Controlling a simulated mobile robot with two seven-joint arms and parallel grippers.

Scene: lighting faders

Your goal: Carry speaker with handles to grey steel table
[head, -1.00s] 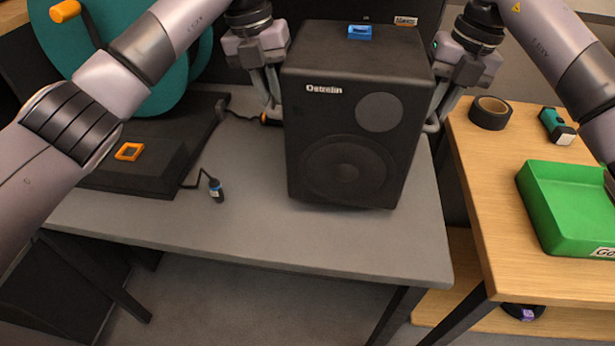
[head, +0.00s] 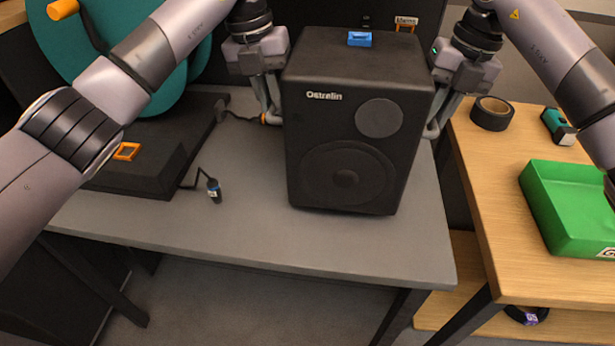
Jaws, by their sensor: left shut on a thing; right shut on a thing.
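The black speaker (head: 346,130), marked "Ostrelin", is upright at the right part of the grey steel table (head: 250,235), near its front edge. I cannot tell whether its base touches the table top. My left gripper (head: 272,115) is shut at the speaker's left side, where its handle is mostly hidden. My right gripper (head: 432,130) is shut on the handle at the speaker's right side. The fingertips are partly hidden behind the speaker's edges. A small blue item (head: 360,39) sits on top of the speaker.
Left on the grey table are a black case (head: 150,165) with an orange square on it, a teal reel (head: 110,60) behind and a small microphone (head: 213,190). The wooden table at right holds black tape (head: 491,113), a teal device (head: 558,126) and a green tray (head: 570,205).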

